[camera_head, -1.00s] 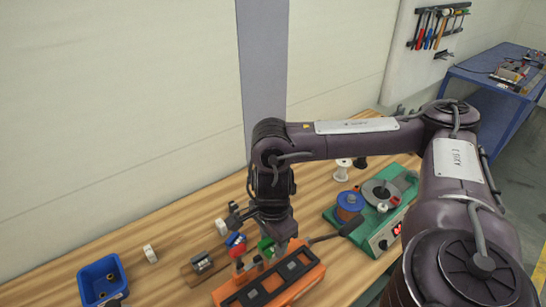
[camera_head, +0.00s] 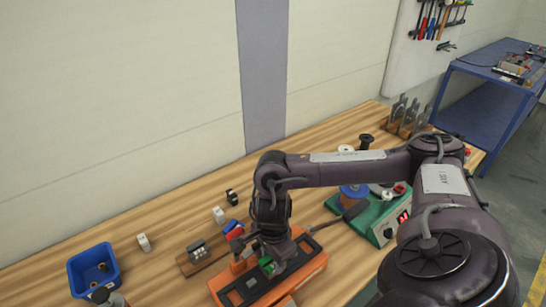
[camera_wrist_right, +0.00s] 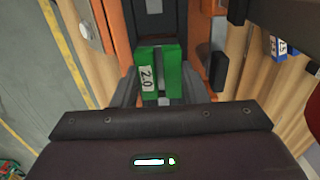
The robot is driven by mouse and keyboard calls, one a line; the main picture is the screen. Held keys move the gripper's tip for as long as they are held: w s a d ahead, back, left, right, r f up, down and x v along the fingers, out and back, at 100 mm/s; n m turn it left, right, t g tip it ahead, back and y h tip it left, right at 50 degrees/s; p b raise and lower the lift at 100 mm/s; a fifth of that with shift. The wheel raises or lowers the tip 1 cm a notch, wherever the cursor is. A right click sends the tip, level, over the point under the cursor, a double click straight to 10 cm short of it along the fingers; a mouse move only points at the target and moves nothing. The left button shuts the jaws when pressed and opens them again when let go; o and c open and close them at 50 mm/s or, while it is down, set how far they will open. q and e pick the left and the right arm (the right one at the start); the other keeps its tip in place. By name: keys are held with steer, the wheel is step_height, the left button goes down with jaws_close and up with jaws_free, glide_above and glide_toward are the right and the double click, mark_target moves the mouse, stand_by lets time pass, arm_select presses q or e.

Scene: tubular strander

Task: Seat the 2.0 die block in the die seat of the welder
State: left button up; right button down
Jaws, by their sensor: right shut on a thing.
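The green die block marked 2.0 (camera_wrist_right: 147,80) is between the fingers of my right gripper (camera_wrist_right: 160,98), which is shut on it. In the head view the green block (camera_head: 267,266) shows just under my right gripper (camera_head: 275,268), over the orange welder (camera_head: 314,269). In the wrist view the block lines up with the dark strip along the welder (camera_wrist_right: 148,22). Whether it touches the seat or hangs just above it, I cannot tell; the fingers and the block hide the seat.
A red block (camera_head: 235,234) and a blue block (camera_head: 230,226) stand close left of my right gripper. A green machine (camera_head: 375,230) stands to the right.

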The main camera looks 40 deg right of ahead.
steer(key=shift+w+f, duration=0.1)
steer(key=shift+f, duration=1.05)
steer(key=c, duration=0.8)
jaws_free()
steer(key=shift+c, duration=0.2)
steer(key=shift+r, duration=0.1)
